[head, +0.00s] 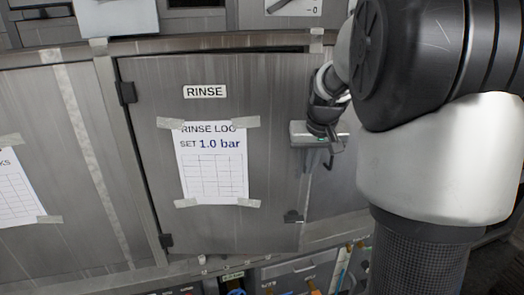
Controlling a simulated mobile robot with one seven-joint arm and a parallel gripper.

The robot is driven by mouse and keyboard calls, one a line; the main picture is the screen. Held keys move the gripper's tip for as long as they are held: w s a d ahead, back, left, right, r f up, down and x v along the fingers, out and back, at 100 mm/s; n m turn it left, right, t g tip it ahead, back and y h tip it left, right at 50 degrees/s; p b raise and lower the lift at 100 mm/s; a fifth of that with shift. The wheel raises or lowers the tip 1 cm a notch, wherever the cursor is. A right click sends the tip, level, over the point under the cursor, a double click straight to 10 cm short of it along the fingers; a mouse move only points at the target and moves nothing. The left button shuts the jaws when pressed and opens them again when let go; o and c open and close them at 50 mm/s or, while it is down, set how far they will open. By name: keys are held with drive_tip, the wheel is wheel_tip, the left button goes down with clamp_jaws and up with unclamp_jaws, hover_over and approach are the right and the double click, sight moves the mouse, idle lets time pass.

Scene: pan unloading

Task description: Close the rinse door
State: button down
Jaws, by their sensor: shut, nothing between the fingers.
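The rinse door (240,95) is a grey metal panel in the middle of the head view, with a RINSE label and hinges on its left side. A dark gap shows along its top edge, widest toward the right, so it looks slightly ajar. A small dark latch piece (293,216) is at its lower right edge. My gripper (329,160) is shut and empty at the door's upper right edge. It overlaps the edge in the picture; I cannot tell whether it touches. My arm hides what lies farther right.
A taped rinse log sheet (213,175) hangs on the door. Another paper (20,185) is on the panel to the left. Below the door is a row of small coloured fittings and labels (270,280). A ledge (60,55) runs above the door.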

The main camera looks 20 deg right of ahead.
drive_tip(key=w+d+n+p, duration=0.1)
drive_tip(key=w+n, duration=0.1)
drive_tip(key=w, duration=0.6)
drive_tip(key=shift+d+y+p, duration=0.25)
drive_tip(key=shift+y+p, duration=0.15)
